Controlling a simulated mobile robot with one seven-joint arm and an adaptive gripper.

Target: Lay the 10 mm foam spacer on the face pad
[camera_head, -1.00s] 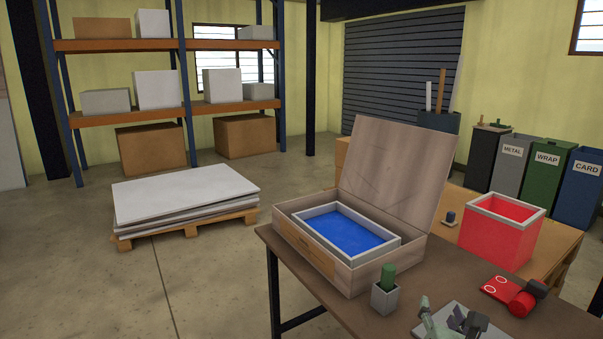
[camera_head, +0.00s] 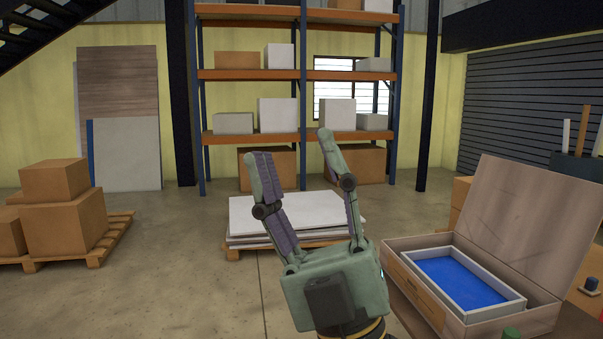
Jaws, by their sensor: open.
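My gripper (camera_head: 292,145) is in the middle of the head view, raised with its two fingers spread apart and nothing between them. It is left of the open wooden case (camera_head: 520,316) and apart from it. The case stands on the table at the lower right with its lid (camera_head: 530,225) up. Inside it is a pale rectangular frame (camera_head: 506,300) around a flat blue surface (camera_head: 450,276). I cannot make out a foam spacer or a face pad as such in this view.
A pallet of flat white sheets (camera_head: 245,216) lies on the floor behind my gripper. Shelving (camera_head: 250,138) with boxes stands at the back. Stacked cardboard boxes (camera_head: 62,222) sit on a pallet at the left. The floor (camera_head: 180,290) left of my gripper is clear.

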